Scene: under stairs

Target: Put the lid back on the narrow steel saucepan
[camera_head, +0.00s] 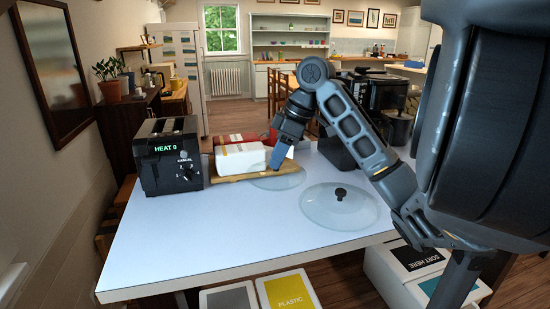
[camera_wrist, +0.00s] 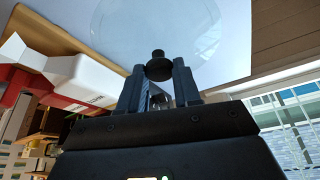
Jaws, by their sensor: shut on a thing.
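My gripper (camera_head: 277,166) is over the back of the white table and points down. In the wrist view its fingers (camera_wrist: 158,76) are shut on the black knob (camera_wrist: 158,66) of a clear glass lid. That smaller glass lid (camera_head: 290,182) shows at the fingertips, close to the tabletop; I cannot tell whether it touches. A larger glass lid (camera_head: 325,212) with a black knob lies flat on the table to the right. I cannot make out a narrow steel saucepan in either view.
A black toaster (camera_head: 167,172) stands at the table's left. A white box (camera_head: 240,157) and a red box (camera_head: 230,138) sit by a wooden board (camera_head: 225,178) just left of my gripper. The table's front left is clear. Sorting bins (camera_head: 292,292) stand below the front edge.

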